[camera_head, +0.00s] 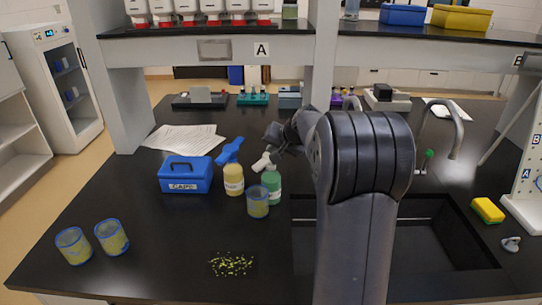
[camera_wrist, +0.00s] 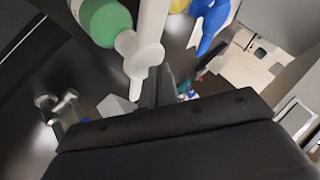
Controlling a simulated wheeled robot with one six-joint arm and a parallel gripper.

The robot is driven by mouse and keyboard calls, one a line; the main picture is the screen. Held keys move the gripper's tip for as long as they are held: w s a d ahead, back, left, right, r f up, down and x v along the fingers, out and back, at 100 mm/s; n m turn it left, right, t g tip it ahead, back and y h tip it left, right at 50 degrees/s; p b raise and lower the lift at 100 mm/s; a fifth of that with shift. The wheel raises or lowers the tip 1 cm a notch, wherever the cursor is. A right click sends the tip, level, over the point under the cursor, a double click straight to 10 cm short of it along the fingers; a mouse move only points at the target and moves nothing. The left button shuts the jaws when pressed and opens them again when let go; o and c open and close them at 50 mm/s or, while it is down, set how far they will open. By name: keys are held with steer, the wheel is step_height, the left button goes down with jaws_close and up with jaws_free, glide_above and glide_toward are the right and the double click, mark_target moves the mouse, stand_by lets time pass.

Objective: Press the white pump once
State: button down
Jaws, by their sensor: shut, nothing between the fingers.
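The white pump (camera_head: 264,162) sits on top of a green bottle (camera_head: 273,184), its spout toward the left. In the wrist view the white pump (camera_wrist: 145,52) is close to the fingertips, with the green bottle (camera_wrist: 103,20) behind it. My gripper (camera_head: 273,138) is shut and empty, just above and beside the pump head. The wrist view shows the dark fingers (camera_wrist: 158,86) overlapping the pump's edge; I cannot tell whether they touch it. A blue pump (camera_head: 230,150) on a yellow bottle (camera_head: 234,180) stands left of the green bottle.
A clear beaker (camera_head: 257,204) stands in front of the green bottle. A blue box labelled CAPS (camera_head: 186,176) is to the left. Two beakers (camera_head: 111,237) stand front left, near scattered yellow-green bits (camera_head: 231,264). A sink (camera_head: 440,240) and tap (camera_head: 449,125) are to the right.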

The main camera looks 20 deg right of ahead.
steer(key=shift+f+b, duration=0.8)
steer(key=shift+f, duration=0.05)
stand_by(0.4)
stand_by(0.3)
steer(key=shift+r+p, duration=0.95)
steer(key=shift+r, duration=0.4)
steer(key=shift+r+p, duration=1.75)
steer(key=shift+r, duration=0.75)
